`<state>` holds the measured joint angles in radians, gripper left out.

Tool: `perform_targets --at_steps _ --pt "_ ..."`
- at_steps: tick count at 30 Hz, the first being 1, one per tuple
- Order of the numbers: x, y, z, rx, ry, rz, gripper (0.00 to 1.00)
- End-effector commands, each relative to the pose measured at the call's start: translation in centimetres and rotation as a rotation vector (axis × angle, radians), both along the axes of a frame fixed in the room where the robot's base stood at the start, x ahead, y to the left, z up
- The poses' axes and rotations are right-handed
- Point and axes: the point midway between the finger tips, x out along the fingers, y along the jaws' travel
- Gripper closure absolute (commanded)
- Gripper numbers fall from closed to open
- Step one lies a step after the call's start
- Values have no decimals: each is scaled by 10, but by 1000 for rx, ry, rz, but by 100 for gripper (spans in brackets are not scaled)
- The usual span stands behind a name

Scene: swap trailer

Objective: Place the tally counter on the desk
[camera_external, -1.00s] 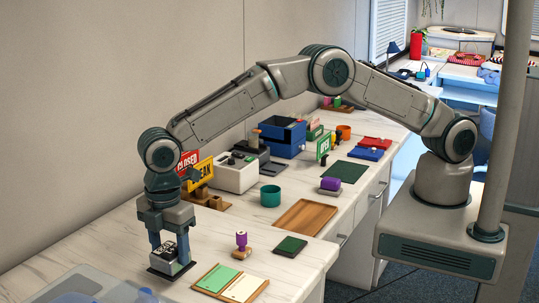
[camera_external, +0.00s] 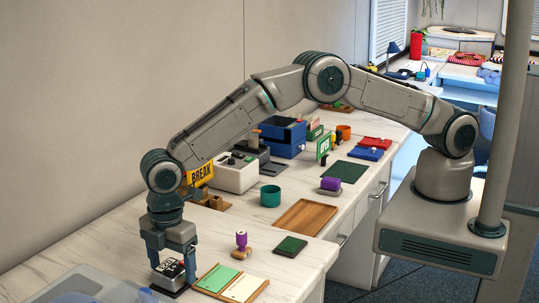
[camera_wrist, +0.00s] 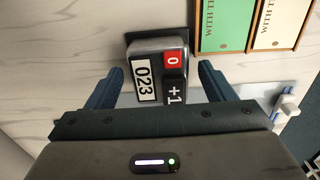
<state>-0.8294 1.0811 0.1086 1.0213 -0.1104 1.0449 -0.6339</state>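The tally counter (camera_wrist: 158,68) is a small dark-and-grey block with a white "023" display, a red "0" button and a black "+1" button. It rests on a dark flat base or pad near the front left of the white marbled desk (camera_external: 105,245). It also shows in the external view (camera_external: 168,275), low between the fingers. My gripper (camera_wrist: 161,72) points down over the counter, one finger on each side. In the wrist view narrow gaps show between both fingers and the counter, so it is open. The counter's underside is hidden.
A green and cream card holder (camera_external: 232,283) lies just right of the counter, with a purple-handled stamp (camera_external: 241,245) behind it. A clear bin (camera_external: 85,287) is at the front left. A yellow BREAK sign (camera_external: 201,174) stands behind my gripper. Bare desk lies left of my gripper.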

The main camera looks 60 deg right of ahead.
Motion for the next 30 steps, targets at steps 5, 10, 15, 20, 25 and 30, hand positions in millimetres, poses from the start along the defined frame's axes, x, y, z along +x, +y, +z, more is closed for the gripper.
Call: perform_targets --at_steps 5,10,15,20,25,30 --pt "0 0 5 0 0 0 24" --pt "1 1 30 5 -3 0 24" --pt "1 0 68 4 -3 -1 24" --pt "1 0 99 3 -3 -1 24" --pt "0 0 118 1 -1 0 24" --pt "0 0 123 0 -1 0 24"
